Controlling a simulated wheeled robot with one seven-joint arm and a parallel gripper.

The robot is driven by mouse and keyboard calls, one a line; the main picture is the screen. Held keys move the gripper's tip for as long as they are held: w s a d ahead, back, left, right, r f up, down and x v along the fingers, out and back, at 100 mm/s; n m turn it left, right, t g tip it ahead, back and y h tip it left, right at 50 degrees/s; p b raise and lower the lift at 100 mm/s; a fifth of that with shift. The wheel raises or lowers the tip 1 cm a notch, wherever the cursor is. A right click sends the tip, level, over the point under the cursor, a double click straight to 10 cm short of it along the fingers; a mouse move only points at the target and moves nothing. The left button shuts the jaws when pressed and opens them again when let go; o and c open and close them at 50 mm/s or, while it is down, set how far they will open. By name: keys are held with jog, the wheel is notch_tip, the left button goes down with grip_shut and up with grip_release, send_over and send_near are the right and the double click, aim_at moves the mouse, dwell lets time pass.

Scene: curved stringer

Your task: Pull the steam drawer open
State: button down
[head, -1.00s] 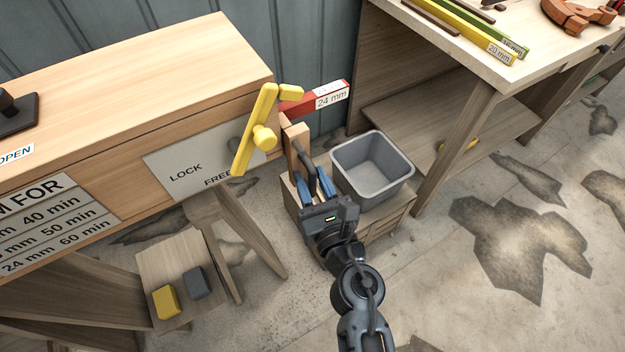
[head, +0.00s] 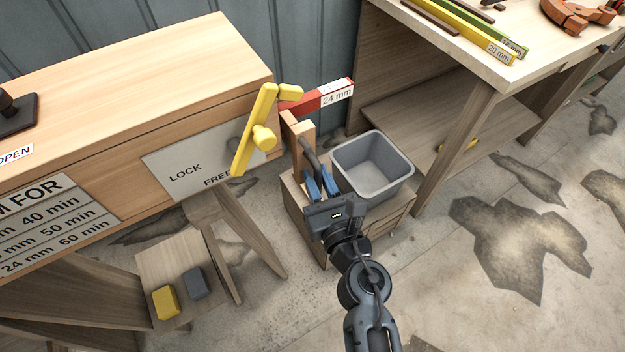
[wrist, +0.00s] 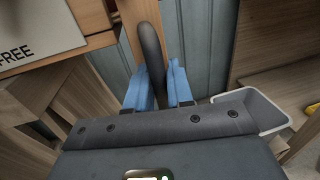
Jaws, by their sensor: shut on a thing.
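The steam drawer's upright wooden front (head: 298,133) stands a little out from the right end of the pale wooden steam box (head: 150,90) in the head view. A dark curved handle (head: 309,150) is on it. A red strip labelled 24 mm (head: 325,97) lies behind the front and moves with it. My gripper (head: 318,182) has its blue fingers shut on the handle. In the wrist view the handle (wrist: 151,50) runs down between the two fingers (wrist: 158,88).
A grey bin (head: 372,165) stands on a low wooden cabinet (head: 390,220) just right of my gripper. A workbench (head: 470,60) with coloured strips is at the upper right. Floor at the lower right is clear. Yellow and grey blocks lie on a low shelf at lower left.

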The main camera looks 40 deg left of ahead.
jog(key=w+d+b, duration=0.4)
jog(key=w, duration=0.5)
jog(key=w+d+b, duration=0.4)
jog(key=w, duration=0.6)
jog(key=w+d+b, duration=0.4)
jog(key=w, duration=0.6)
jog(key=shift+w+b, duration=0.25)
jog(key=shift+b, duration=0.15)
jog(key=shift+d, duration=0.1)
jog(key=c, duration=1.2)
grip_release()
jog(key=shift+o, duration=0.2)
jog(key=shift+s, duration=0.1)
jog(key=p+v, duration=0.1)
jog(key=v, duration=0.6)
jog(key=shift+s+d, duration=0.15)
jog(key=shift+d, duration=0.2)
jog(key=shift+s, duration=0.1)
